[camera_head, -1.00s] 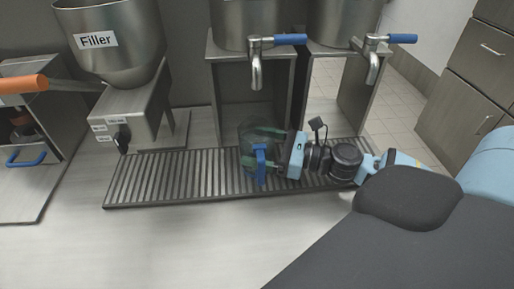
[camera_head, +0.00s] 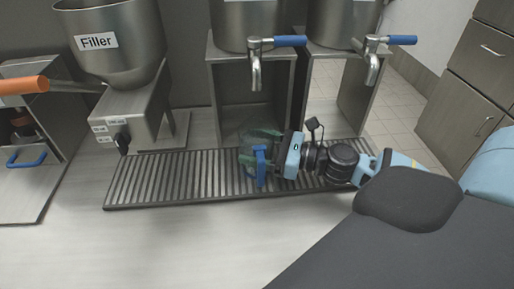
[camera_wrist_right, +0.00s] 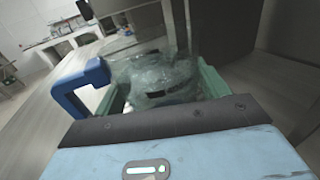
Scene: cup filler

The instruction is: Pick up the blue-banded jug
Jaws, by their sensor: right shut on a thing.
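A clear jug (camera_head: 250,143) with a blue handle (camera_head: 261,166) is at the grate in front of the middle tap stand. Its band cannot be made out clearly. My right gripper (camera_head: 264,147) reaches in from the right with green fingers on either side of the jug and is shut on it. In the right wrist view, the jug (camera_wrist_right: 160,75) is between the green fingers, and its blue handle (camera_wrist_right: 75,90) sticks out to the left. Whether the jug's base touches the grate cannot be told. My left gripper is not in view.
The slatted drip grate (camera_head: 165,180) runs along the counter (camera_head: 150,240). Steel containers with blue-handled taps (camera_head: 256,70) (camera_head: 373,68) stand behind it. The Filler hopper (camera_head: 115,45) is at the left, with an orange handle (camera_head: 22,86) farther left. The front counter is clear.

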